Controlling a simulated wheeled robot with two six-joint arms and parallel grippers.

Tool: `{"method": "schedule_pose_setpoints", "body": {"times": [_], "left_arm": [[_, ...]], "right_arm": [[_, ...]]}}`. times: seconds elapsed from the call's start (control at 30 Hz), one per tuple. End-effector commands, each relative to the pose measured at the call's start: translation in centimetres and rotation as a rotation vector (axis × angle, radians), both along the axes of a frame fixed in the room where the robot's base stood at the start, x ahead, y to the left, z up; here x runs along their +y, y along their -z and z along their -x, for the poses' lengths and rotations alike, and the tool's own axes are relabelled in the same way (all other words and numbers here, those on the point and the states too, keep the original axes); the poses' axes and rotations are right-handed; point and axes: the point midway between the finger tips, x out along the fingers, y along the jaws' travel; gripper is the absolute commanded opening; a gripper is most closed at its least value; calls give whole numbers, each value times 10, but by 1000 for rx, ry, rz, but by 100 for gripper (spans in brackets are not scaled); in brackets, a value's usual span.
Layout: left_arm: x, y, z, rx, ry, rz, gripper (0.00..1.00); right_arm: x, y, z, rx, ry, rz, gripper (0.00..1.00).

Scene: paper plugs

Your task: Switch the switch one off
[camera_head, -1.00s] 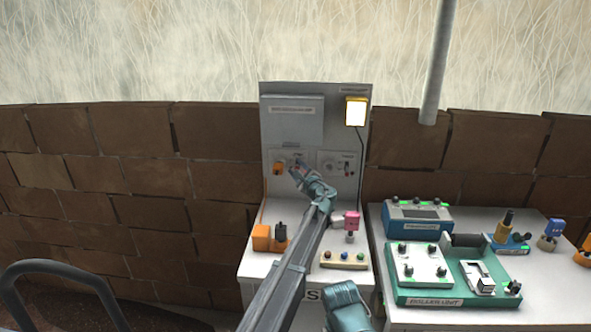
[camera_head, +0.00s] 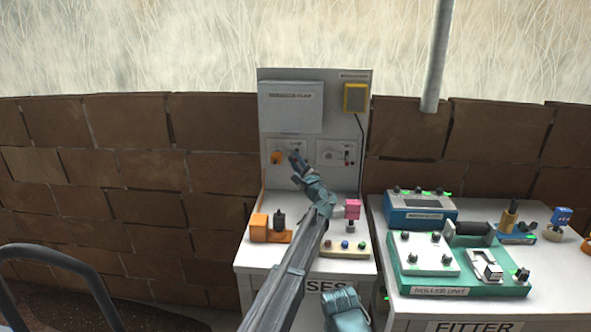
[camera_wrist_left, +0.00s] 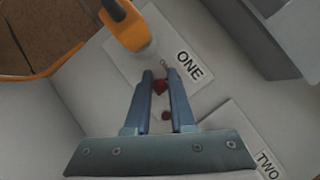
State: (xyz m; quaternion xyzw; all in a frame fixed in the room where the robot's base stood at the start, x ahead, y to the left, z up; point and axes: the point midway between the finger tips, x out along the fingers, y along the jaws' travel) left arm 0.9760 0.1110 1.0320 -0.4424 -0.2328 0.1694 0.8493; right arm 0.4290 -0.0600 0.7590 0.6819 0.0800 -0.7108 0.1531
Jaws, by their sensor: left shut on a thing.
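The switch one panel (camera_head: 280,148) is on the upright grey board, left of the switch two panel (camera_head: 338,153). An orange plug (camera_head: 277,157) sits in its left part; the plug also shows in the left wrist view (camera_wrist_left: 128,28), beside the "ONE" label (camera_wrist_left: 188,65). My left gripper (camera_head: 296,157) is at the right part of panel one. In the left wrist view its two fingers (camera_wrist_left: 160,76) are shut around the small red switch (camera_wrist_left: 160,88). The lever's exact tilt is hard to tell.
A yellow lamp (camera_head: 355,98), unlit, is at the board's upper right. A grey flap box (camera_head: 292,105) juts out above the panels. An orange block (camera_head: 260,228), a pink-topped plug (camera_head: 352,209) and a button strip (camera_head: 344,248) stand below. A second table with devices (camera_head: 460,265) is at right.

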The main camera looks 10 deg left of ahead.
Motion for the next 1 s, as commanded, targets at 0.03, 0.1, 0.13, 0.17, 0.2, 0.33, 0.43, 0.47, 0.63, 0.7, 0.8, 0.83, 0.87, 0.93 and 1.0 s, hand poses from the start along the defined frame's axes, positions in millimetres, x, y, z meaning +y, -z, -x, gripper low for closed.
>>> {"method": "schedule_pose_setpoints", "body": {"times": [0.03,0.1,0.13,0.17,0.2,0.33,0.43,0.47,0.63,0.7,0.8,0.83,0.87,0.93,1.0], "left_arm": [[0,9,-1,-23,1,4,0],[0,8,-1,-54,2,4,0],[0,8,-1,-65,3,5,0],[0,7,0,-73,2,4,0],[0,7,0,-82,3,5,0],[0,5,0,-92,4,5,0],[0,4,0,-92,5,6,0],[0,4,0,-92,5,6,0],[-1,4,0,-91,5,5,35],[-1,4,0,-91,4,4,47],[-1,4,0,-91,5,2,52],[-1,4,0,-91,4,2,52],[-1,4,0,-91,4,2,52],[0,3,0,-92,4,2,52],[0,3,0,-91,4,1,52]], "right_arm": [[0,13,0,0,0,0,50],[0,18,0,0,0,0,50],[0,19,0,0,0,0,50],[0,20,0,0,0,0,50],[0,21,0,0,0,0,50],[0,21,0,0,0,0,50],[0,20,0,0,0,0,50],[0,20,0,0,0,0,50],[0,20,0,0,0,0,50],[0,20,0,0,0,0,50],[0,20,0,0,0,0,50],[0,20,0,0,0,0,50],[0,20,0,0,0,0,50],[0,20,0,0,0,0,50],[0,20,0,0,0,0,50]]}}
